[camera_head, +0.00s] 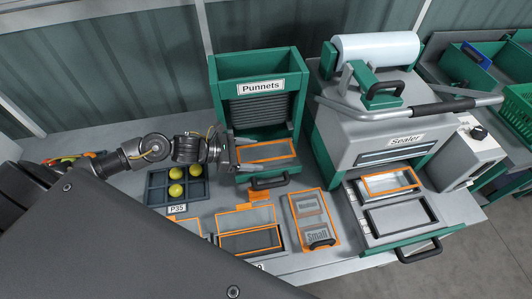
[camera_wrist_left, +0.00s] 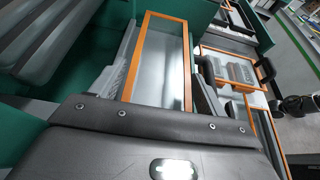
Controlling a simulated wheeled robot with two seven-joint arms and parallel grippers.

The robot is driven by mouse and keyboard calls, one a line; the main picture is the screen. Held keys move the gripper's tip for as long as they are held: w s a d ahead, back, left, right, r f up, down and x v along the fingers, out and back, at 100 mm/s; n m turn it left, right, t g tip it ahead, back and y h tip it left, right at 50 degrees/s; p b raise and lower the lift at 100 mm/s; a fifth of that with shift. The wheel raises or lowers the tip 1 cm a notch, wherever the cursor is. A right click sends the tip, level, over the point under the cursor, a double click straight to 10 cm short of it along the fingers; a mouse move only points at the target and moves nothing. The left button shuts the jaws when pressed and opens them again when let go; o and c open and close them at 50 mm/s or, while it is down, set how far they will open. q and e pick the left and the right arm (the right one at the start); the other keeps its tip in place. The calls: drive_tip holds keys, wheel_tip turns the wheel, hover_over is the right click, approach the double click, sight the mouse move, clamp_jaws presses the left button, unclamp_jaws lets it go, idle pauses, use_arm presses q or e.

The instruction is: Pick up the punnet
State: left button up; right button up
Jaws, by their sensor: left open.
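The punnet (camera_head: 267,153) is a shallow clear tray with an orange rim. It lies in the outlet at the foot of the green dispenser labelled "Punnets" (camera_head: 252,66). In the left wrist view the punnet (camera_wrist_left: 181,98) fills the middle, its orange rim running away from the camera. My left gripper (camera_head: 230,158) is open at the punnet's left end, close to the outlet. In the left wrist view its fingers (camera_wrist_left: 160,84) appear on either side of the punnet's near end. Whether they touch it I cannot tell. My right gripper is not in view.
A compartment tray with yellow tomatoes (camera_head: 176,190) sits left of the outlet. The dispenser's dark handle (camera_head: 268,182) juts forward.

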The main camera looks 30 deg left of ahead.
use_arm(q)
drive_tip(key=c, duration=0.7)
drive_tip(key=shift+r+b, duration=0.6)
drive_tip(key=shift+b, duration=0.1)
drive_tip(key=shift+r+b, duration=0.5)
drive_tip(key=shift+r, duration=0.1)
drive_tip(key=shift+s+d+r+p, duration=1)
drive_tip(key=shift+s+d+r, duration=0.4)
drive_tip(key=shift+s+r, duration=0.45)
drive_tip(key=shift+s+d+r+p, duration=1.05)
drive_tip(key=shift+s+d+r, duration=0.3)
drive_tip(key=shift+s+r, duration=0.45)
drive_tip(key=shift+s+d+r+p, duration=1)
drive_tip(key=shift+s+d+r, duration=0.4)
drive_tip(key=shift+s+r, duration=0.45)
drive_tip(key=shift+f, duration=0.25)
